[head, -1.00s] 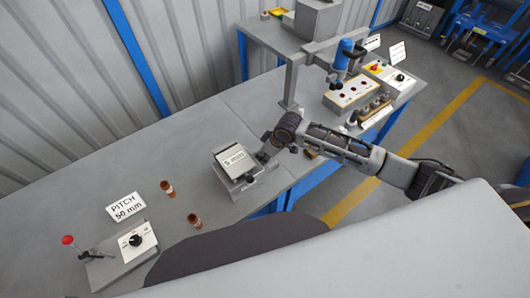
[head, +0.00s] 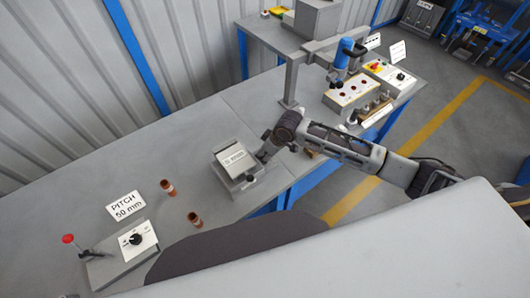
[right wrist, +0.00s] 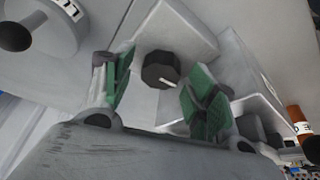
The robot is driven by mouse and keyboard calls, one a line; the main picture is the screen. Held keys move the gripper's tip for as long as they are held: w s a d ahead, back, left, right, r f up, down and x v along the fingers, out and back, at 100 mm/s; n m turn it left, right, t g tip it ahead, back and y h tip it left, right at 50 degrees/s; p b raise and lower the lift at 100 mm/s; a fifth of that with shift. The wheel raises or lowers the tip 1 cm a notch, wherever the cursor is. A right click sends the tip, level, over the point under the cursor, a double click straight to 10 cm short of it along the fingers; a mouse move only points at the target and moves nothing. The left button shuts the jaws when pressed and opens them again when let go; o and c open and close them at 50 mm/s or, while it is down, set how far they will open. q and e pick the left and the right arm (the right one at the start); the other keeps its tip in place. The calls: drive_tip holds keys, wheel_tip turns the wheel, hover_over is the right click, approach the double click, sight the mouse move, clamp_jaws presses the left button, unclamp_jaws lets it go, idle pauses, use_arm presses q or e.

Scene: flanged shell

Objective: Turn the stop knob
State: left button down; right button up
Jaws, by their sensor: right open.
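The stop knob (right wrist: 160,70) is dark and faceted with a white pointer mark, on a pale grey block. My right gripper (right wrist: 158,88) has green-padded fingers spread apart, one on either side of the knob. A gap shows between the pads and the knob. In the head view, my right gripper (head: 262,154) is at the right side of a grey block with a pale label plate (head: 235,158). The label's lettering is too small to read surely. My left gripper is not in view.
Two copper-coloured pieces (head: 194,220) stand on the grey bench (head: 100,180). A knob panel (head: 137,240) with a red-tipped lever and a "PITCH 50 mm" sign (head: 126,206) is at the left. A blue tool (head: 347,58) hangs above a box with holes at upper right.

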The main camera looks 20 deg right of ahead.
drive_tip(key=v, duration=0.8)
drive_tip(key=shift+s+f, duration=0.1)
drive_tip(key=shift+f, duration=0.05)
idle(0.8)
